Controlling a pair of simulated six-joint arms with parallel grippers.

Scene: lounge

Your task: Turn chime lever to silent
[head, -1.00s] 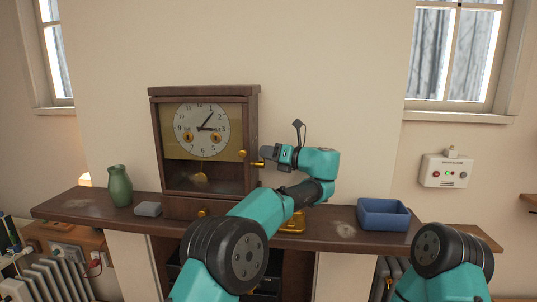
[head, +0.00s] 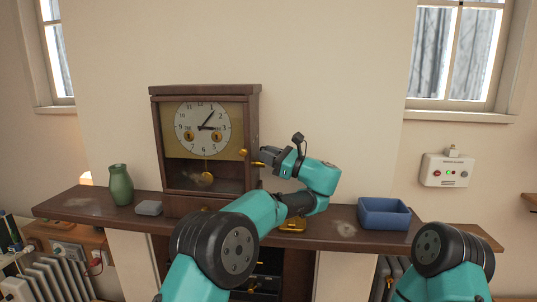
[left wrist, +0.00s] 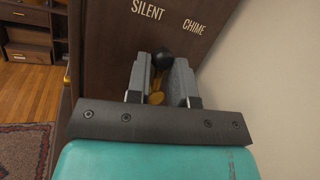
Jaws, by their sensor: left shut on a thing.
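The wooden clock (head: 206,92) stands upright on the mantel shelf, its white dial (head: 202,125) facing me. In the left wrist view its side panel (left wrist: 105,45) carries the words SILENT (left wrist: 148,9) and CHIME (left wrist: 194,26). The chime lever has a black ball (left wrist: 162,57) and brass parts (left wrist: 157,97). My left gripper (head: 267,157) is at the clock's right side, and it also shows in the left wrist view (left wrist: 161,80), shut on the lever. The ball lies below and between the two words; the lever's exact setting is unclear. My right gripper is out of view.
A green vase (head: 120,185) and a grey box (head: 149,208) stand left of the clock on the shelf (head: 80,203). A blue tray (head: 384,214) is at the right, and a brass object (head: 293,225) is under my left arm.

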